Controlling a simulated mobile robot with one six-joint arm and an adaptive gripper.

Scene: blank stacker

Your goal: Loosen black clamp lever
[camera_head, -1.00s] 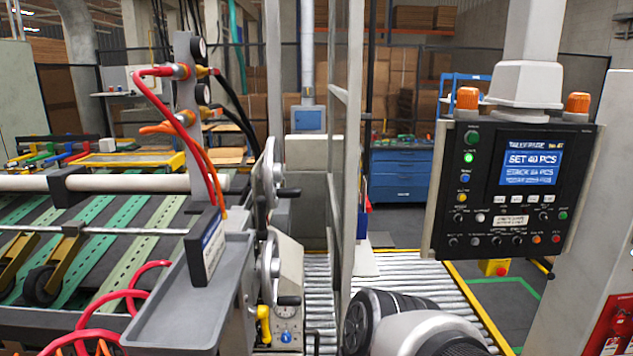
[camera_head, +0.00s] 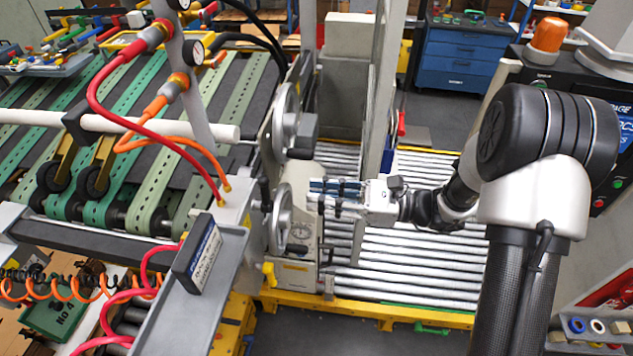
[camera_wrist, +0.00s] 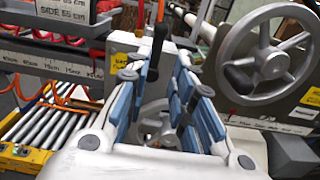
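A black upright lever (camera_wrist: 157,45) shows in the wrist view just beyond my fingertips; I take it to be the clamp lever. In the head view I cannot pick it out surely among the dark parts by the handwheels. My gripper (camera_head: 318,190) reaches in from the right, close to the lower handwheel (camera_head: 283,218). In the wrist view my gripper (camera_wrist: 165,62) is open, its blue-padded fingers spread apart. A handwheel shows through the gap, with a dark handle-like part by the right finger. No contact with the lever is visible.
A large grey handwheel (camera_wrist: 265,62) stands right of my fingers in the wrist view. The grey tray (camera_head: 215,290) and red and orange hoses are at left in the head view. The roller conveyor (camera_head: 420,255) lies beneath my arm. A grey upright post (camera_head: 385,90) stands behind my gripper.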

